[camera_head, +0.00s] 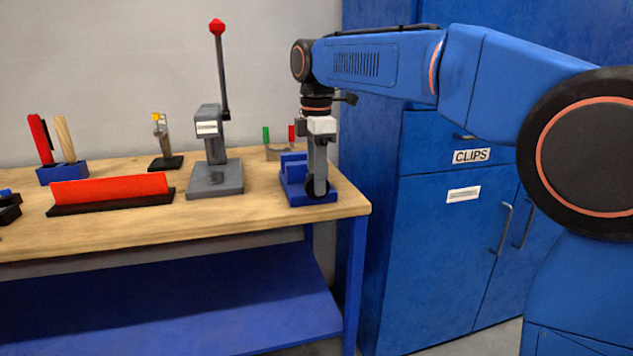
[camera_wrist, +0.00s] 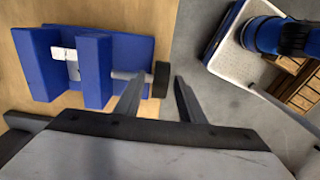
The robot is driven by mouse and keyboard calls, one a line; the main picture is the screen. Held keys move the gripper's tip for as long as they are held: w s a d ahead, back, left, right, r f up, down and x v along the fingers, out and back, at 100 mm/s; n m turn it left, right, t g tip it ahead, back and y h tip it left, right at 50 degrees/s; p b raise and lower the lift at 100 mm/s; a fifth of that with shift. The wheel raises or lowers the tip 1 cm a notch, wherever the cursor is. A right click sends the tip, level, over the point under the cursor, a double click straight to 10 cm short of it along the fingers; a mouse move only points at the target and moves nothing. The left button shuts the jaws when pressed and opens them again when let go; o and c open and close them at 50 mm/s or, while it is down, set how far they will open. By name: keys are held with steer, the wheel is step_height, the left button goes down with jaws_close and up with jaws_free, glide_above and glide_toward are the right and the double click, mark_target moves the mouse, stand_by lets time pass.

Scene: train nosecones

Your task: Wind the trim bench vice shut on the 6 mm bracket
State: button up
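The blue bench vice (camera_head: 293,177) stands near the right end of the workbench. In the wrist view the vice (camera_wrist: 36,65) shows two blue jaws with a pale metal piece (camera_wrist: 64,54), likely the bracket, between them. I cannot tell its thickness or whether both jaws touch it. A short grey screw runs from the right jaw to a black round knob (camera_wrist: 161,80). My gripper (camera_head: 318,190) points down at the vice's front right. In the wrist view my gripper (camera_wrist: 157,86) is open, its fingers on either side of the knob; contact is not clear.
On the wooden bench (camera_head: 130,226) stand a grey lever press (camera_head: 216,178), a long red block (camera_head: 110,188), a small clamp fixture (camera_head: 163,150) and a blue tool holder (camera_head: 62,174). A blue cabinet (camera_head: 425,240) stands close right of the bench. The front bench strip is clear.

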steer(key=shift+f, duration=0.55)
jaws_close()
steer(key=shift+d+y, duration=0.1)
steer(key=shift+y, duration=0.2)
